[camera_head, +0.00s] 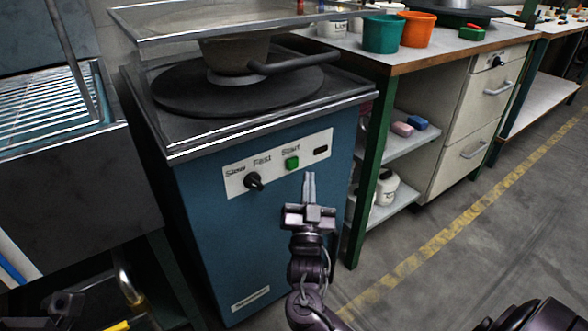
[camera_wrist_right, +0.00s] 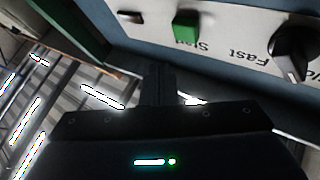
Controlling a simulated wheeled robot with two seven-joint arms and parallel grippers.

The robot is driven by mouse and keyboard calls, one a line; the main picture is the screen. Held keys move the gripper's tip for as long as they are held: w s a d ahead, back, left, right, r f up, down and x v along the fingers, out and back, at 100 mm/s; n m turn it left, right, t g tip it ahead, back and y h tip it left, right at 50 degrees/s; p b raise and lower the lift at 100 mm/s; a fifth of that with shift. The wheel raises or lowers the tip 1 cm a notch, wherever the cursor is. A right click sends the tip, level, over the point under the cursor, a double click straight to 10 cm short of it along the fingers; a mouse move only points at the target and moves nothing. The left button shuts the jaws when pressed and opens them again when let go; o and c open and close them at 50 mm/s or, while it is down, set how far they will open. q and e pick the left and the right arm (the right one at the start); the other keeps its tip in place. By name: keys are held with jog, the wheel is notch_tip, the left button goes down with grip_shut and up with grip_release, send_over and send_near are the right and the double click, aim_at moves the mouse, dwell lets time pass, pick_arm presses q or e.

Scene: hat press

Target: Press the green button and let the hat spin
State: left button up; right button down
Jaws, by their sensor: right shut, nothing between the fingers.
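The green button (camera_head: 291,163) sits under the word "Start" on a white panel on the front of a blue machine. It also shows in the right wrist view (camera_wrist_right: 186,27), near the top. My right gripper (camera_head: 309,176) is shut and empty, a little below and right of the button in the head view. In the right wrist view its fingers (camera_wrist_right: 158,68) point toward the panel, below and left of the button. I cannot tell the exact gap to the panel. A hat-shaped grey piece (camera_head: 240,57) stands on the round dark plate (camera_head: 185,95) on top, partly hidden by a clear guard.
A black knob (camera_head: 253,181) labelled "Slow" and "Fast" is left of the button. A workbench (camera_head: 365,53) with green and orange buckets stands right of the machine. A metal rack (camera_head: 50,95) stands left. Open floor (camera_head: 480,230) lies to the right.

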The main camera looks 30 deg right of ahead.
aim_at(292, 163)
jog(key=shift+w+b, duration=0.3)
jog(key=shift+w, duration=1.1)
jog(key=shift+a, duration=0.1)
dwell(0.9)
jog(key=shift+w, duration=0.4)
